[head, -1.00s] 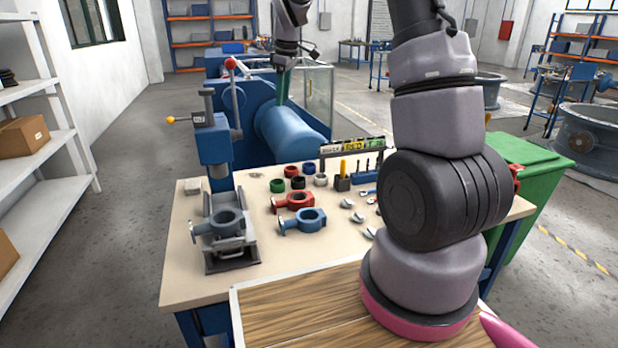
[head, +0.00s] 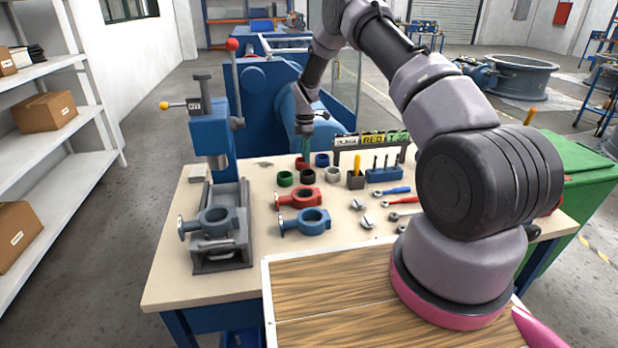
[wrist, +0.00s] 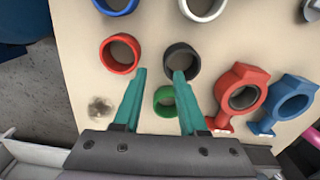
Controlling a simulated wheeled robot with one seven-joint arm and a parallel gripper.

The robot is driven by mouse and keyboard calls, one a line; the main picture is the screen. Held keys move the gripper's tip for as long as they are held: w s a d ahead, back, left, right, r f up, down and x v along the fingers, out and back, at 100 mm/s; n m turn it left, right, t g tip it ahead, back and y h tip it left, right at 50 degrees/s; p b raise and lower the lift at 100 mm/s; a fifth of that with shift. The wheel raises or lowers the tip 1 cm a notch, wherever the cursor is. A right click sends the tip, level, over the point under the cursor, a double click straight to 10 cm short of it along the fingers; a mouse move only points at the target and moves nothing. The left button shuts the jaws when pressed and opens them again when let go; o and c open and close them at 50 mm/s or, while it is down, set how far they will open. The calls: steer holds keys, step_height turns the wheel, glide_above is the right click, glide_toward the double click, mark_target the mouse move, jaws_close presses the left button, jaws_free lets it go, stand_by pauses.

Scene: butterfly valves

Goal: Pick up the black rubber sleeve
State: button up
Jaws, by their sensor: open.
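The black rubber sleeve (head: 308,178) stands upright on the bench among several coloured rings. It also shows in the wrist view (wrist: 182,47) at the middle right. My gripper (head: 305,153) is above the rings, just behind the sleeve in the head view. In the wrist view my gripper (wrist: 160,73) is open with nothing held. Its right fingertip overlaps the sleeve's lower edge in the picture, and the gap between the fingers lies left of the sleeve. I cannot tell whether they touch.
A green ring (head: 285,179) shows between the fingers in the wrist view. Red (wrist: 104,62), blue (head: 322,159) and pale grey (head: 333,175) rings stand close by. Red (head: 298,198) and blue (head: 305,221) valve bodies lie in front. A label rack (head: 372,141) stands behind.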

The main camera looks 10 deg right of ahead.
mark_target(306, 170)
steer(key=f, duration=0.7)
steer(key=shift+s+a, duration=0.1)
steer(key=shift+s, duration=0.3)
jaws_close()
